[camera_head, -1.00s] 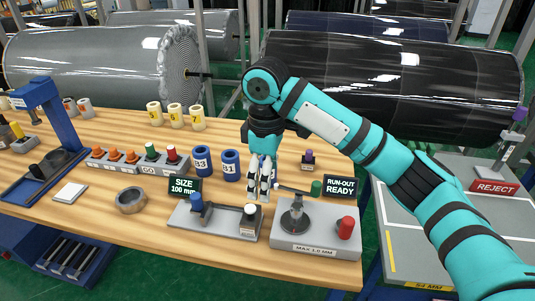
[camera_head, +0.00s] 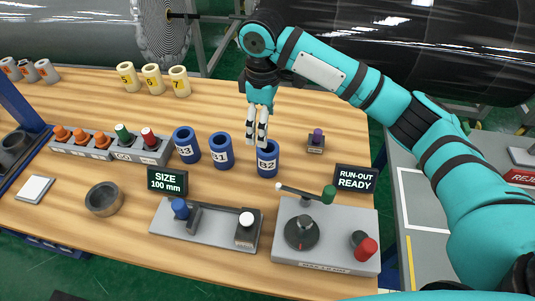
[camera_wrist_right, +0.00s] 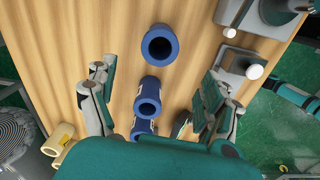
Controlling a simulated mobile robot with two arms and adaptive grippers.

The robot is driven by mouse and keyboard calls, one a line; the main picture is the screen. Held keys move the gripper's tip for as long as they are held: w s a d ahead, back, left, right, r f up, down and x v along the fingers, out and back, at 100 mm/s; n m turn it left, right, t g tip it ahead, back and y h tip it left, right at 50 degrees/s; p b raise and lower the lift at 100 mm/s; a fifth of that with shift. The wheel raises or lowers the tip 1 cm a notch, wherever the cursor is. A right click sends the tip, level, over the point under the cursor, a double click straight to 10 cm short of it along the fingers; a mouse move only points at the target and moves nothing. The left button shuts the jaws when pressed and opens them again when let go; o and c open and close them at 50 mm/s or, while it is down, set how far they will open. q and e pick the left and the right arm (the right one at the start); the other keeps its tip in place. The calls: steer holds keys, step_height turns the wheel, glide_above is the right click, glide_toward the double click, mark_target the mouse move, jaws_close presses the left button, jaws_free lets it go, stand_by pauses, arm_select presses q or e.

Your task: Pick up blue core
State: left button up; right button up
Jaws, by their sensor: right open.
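Three blue cores stand upright in a row on the wooden bench: 83 (camera_head: 187,146), 81 (camera_head: 221,152) and 82 (camera_head: 267,160). My right gripper (camera_head: 257,134) points down, with its fingertips at the far side of core 82 and overlapping its rim in the head view. In the right wrist view, its open fingers lie left and right of the row of blue cores (camera_wrist_right: 158,46), with nothing held between them. Whether the fingers touch a core cannot be told. My left gripper is not in view.
A SIZE 100 mm sign (camera_head: 167,181), a grey gauge block (camera_head: 215,228) and a run-out fixture (camera_head: 325,238) stand in front of the cores. A purple-topped piece (camera_head: 317,141) is right of them. Yellow cores (camera_head: 152,79) stand behind left. Bench around the right gripper is mostly clear.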

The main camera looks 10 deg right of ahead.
mark_target(268, 154)
steer(key=f, duration=0.3)
steer(key=f+p, duration=0.1)
steer(key=f, duration=0.3)
steer(key=d+f+p, duration=0.1)
steer(key=f, duration=0.3)
steer(key=shift+s+f, duration=0.15)
steer(key=shift+f, duration=0.3)
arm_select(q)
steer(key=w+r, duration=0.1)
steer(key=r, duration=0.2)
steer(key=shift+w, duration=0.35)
arm_select(e)
steer(key=c, duration=1.3)
